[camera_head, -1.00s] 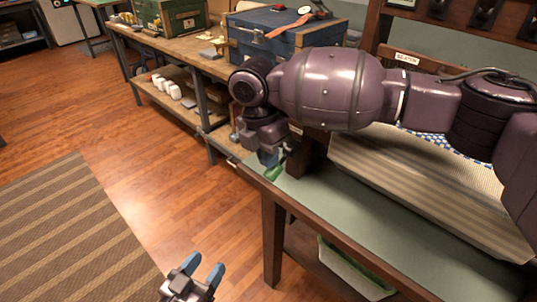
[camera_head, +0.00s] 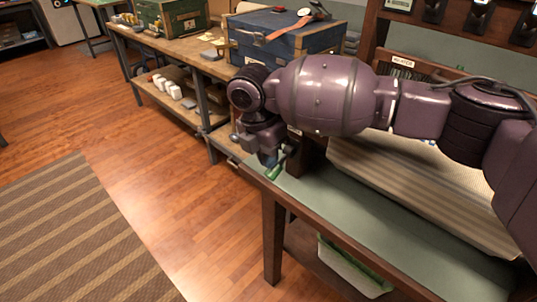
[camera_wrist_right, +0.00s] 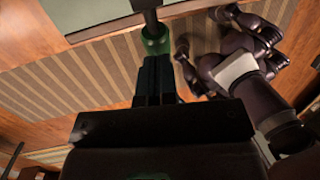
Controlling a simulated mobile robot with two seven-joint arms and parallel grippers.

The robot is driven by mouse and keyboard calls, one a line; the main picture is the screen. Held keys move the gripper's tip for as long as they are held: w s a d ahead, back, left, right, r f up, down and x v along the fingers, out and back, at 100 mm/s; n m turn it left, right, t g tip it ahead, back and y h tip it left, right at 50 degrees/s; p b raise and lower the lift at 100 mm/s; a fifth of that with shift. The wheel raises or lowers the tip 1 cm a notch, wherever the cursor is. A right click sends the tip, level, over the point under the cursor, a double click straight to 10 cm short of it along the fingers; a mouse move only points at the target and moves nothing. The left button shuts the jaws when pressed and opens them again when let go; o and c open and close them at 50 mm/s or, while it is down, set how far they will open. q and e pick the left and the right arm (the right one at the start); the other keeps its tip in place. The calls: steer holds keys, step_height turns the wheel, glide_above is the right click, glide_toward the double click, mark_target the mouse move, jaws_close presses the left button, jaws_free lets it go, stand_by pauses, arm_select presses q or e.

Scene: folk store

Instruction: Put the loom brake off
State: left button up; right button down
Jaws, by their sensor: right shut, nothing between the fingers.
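The loom is a dark wooden frame with a striped woven cloth (camera_head: 420,190) behind a grey-green front board (camera_head: 370,225). A green handle (camera_head: 277,171), which appears to be the brake lever's grip, is at its near left corner. In the right wrist view the green handle (camera_wrist_right: 155,39) sits on a dark rod. My right gripper (camera_head: 268,160) is at the handle. Its fingers (camera_wrist_right: 158,66) are shut with nothing between them, and their tips are close to the handle's end; contact is unclear. I cannot make out my left gripper in the current views.
A workbench (camera_head: 160,42) behind the loom carries a blue chest (camera_head: 270,40) and a green chest (camera_head: 172,15). White items stand on its lower shelf. A bin (camera_head: 350,265) is beneath the loom. Open wooden floor and a striped rug (camera_head: 80,235) lie to the left.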

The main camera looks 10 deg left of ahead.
steer(key=shift+w+f, duration=0.1)
steer(key=shift+f, duration=0.05)
step_height(320, 180, up, 11)
steer(key=a+p, duration=0.1)
steer(key=a, duration=0.1)
steer(key=shift+f+p, duration=0.2)
steer(key=shift+p, duration=0.15)
stand_by(0.3)
